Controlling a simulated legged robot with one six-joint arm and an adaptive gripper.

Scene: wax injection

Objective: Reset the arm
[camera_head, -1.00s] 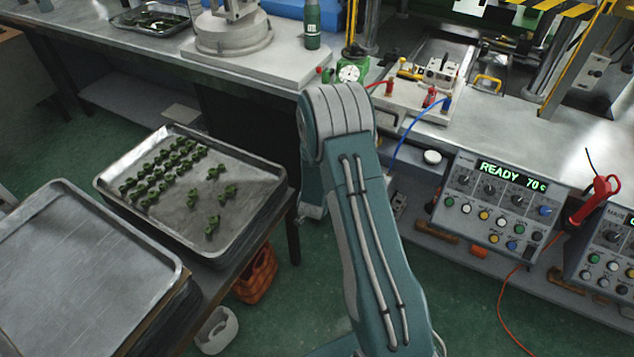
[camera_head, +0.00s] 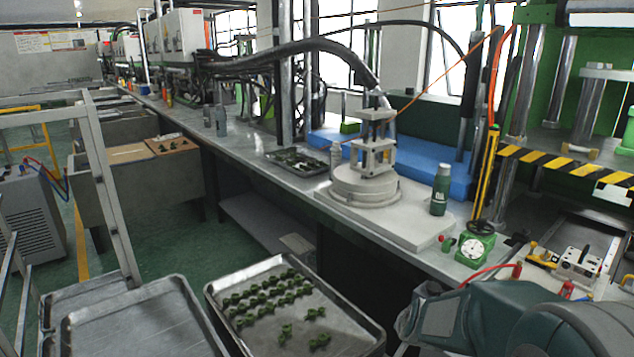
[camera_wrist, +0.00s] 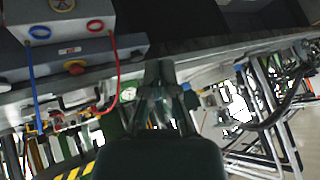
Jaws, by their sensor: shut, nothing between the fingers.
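My arm (camera_head: 530,318), teal and grey, shows at the lower right of the head view, in front of the bench edge. Its gripper end is outside that view. In the wrist view my gripper (camera_wrist: 160,72) is shut and empty, apart from anything I can make out. The wrist view looks upside down, with the bench and machine frames beyond the fingers.
A metal tray of green wax parts (camera_head: 222,318) stands at the bottom centre, beside an empty tray (camera_head: 130,325). The long bench (camera_head: 265,180) carries a round clamp fixture (camera_head: 365,185), a green bottle (camera_head: 440,190) and a dial gauge (camera_head: 475,243). A striped press stands right.

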